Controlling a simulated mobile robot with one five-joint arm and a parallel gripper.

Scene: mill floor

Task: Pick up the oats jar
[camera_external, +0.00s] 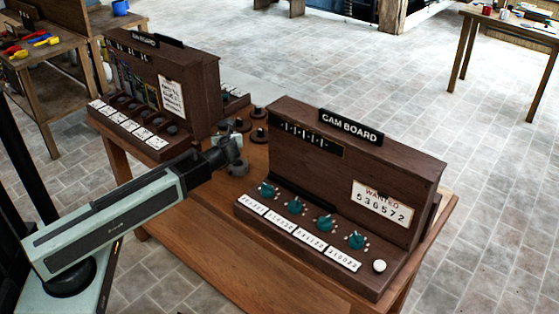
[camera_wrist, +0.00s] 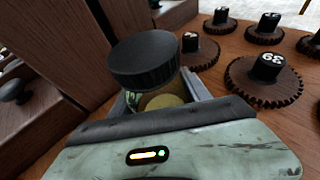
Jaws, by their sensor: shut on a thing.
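The oats jar shows in the wrist view with a round black ribbed lid (camera_wrist: 142,60) and a clear body with pale tan contents (camera_wrist: 166,101). My gripper (camera_wrist: 163,92) is shut around the jar's body, below the lid. The jar leans in this view, and its lower part is hidden by my gripper. In the external view my gripper (camera_external: 230,150) is over the wooden table between the two cam boards. The jar is too small and covered there to make out clearly. I cannot tell whether its base touches the table.
Several dark toothed cams (camera_wrist: 265,82) with numbered knobs stand on the table beside the jar. A brown cam board (camera_external: 350,185) with teal knobs stands to the right, another (camera_external: 165,85) to the left. The tabletop's front (camera_external: 190,225) is clear.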

